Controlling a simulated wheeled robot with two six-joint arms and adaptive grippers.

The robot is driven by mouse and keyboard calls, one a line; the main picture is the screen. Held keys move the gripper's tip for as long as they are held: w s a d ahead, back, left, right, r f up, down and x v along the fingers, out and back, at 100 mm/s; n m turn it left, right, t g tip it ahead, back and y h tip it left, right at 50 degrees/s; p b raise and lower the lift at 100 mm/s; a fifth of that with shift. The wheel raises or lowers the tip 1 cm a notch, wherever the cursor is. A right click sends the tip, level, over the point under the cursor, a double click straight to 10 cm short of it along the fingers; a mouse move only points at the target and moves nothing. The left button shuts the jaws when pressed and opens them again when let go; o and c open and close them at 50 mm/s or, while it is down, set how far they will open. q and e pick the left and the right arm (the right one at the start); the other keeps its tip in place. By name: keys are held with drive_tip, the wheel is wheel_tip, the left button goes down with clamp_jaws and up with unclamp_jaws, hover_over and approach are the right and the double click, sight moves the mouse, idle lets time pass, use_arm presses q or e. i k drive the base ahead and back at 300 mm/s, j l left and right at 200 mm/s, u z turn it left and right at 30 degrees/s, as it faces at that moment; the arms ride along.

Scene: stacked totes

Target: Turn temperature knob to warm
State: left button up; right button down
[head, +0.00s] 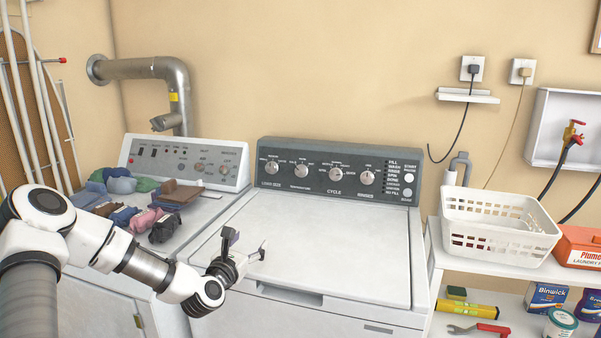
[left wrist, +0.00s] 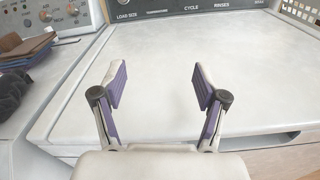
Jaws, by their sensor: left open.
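The washer's dark control panel (head: 338,172) stands at the back of the white washer (head: 310,245). It carries several round silver knobs in a row. The temperature knob (head: 301,171) is the second from the left, above a small label; its pointer setting is too small to read. My left gripper (head: 246,245) is open and empty above the front left of the washer lid, well short of the panel. It also shows in the left wrist view (left wrist: 160,85). My right gripper is not in view.
A dryer (head: 185,155) stands to the left, with folded clothes and socks (head: 155,205) on top. A white basket (head: 500,225) and an orange detergent box (head: 578,246) sit on a shelf at right. The washer lid is clear.

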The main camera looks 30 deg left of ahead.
sight(302, 170)
drive_tip(key=i+j, duration=0.2)
drive_tip(key=i, duration=0.2)
drive_tip(key=i+j, duration=0.2)
drive_tip(key=i, duration=0.25)
drive_tip(key=i+j, duration=0.25)
drive_tip(key=i, duration=0.15)
